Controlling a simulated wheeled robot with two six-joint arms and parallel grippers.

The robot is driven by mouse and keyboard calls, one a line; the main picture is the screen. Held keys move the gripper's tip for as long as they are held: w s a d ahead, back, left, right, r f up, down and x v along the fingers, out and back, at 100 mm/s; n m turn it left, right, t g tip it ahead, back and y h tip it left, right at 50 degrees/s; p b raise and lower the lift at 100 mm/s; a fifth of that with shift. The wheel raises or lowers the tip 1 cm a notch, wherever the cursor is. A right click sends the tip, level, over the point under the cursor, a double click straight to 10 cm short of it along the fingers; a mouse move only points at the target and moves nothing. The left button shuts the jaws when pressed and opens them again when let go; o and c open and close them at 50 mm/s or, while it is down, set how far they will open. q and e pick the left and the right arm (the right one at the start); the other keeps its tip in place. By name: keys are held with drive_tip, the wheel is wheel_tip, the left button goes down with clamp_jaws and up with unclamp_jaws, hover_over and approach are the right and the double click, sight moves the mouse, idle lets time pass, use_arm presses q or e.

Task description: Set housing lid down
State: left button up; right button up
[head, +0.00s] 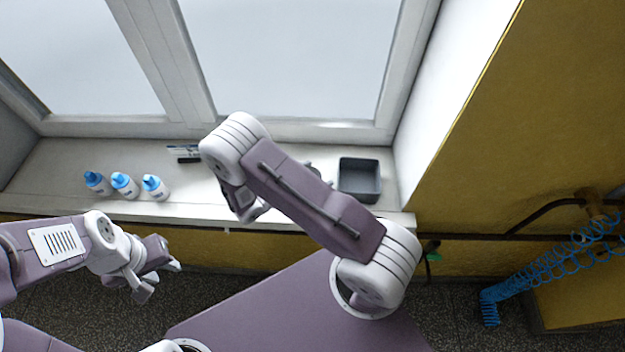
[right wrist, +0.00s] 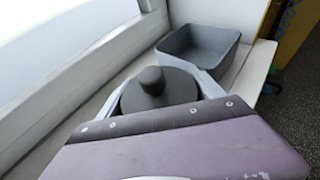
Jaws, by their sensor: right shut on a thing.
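The housing lid (right wrist: 178,92) is a dark grey round disc with a rounded knob, seen in the right wrist view. My right gripper (right wrist: 163,98) is shut on it, with one finger on each side of the disc. The lid is over the window sill, beside the grey open tray. I cannot tell whether its underside touches anything. In the head view my right arm hides the lid and most of that gripper. My left gripper (head: 160,278) is in front of and below the sill, its fingers apart and nothing between them.
The grey tray (head: 360,196) stands at the sill's right end and looks empty; it also shows in the right wrist view (right wrist: 205,57). Three blue-capped bottles (head: 124,187) stand at the sill's left. A small dark item (head: 186,154) lies near the window frame. A blue coiled hose (head: 550,262) hangs at right.

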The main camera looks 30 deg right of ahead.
drive_tip(key=shift+w+d+f, duration=0.1)
drive_tip(key=shift+w+f, duration=0.3)
drive_tip(key=shift+w, duration=0.35)
wheel_tip(320, 180, down, 4)
drive_tip(key=shift+d+r+p, duration=0.1)
drive_tip(key=shift+r+p, duration=0.05)
drive_tip(key=shift+p, duration=0.15)
drive_tip(key=shift+f, duration=0.2)
drive_tip(key=shift+f, duration=0.1)
drive_tip(key=o, duration=0.9)
drive_tip(key=shift+s+f, duration=0.1)
drive_tip(key=o, duration=0.5)
drive_tip(key=shift+c, duration=0.2)
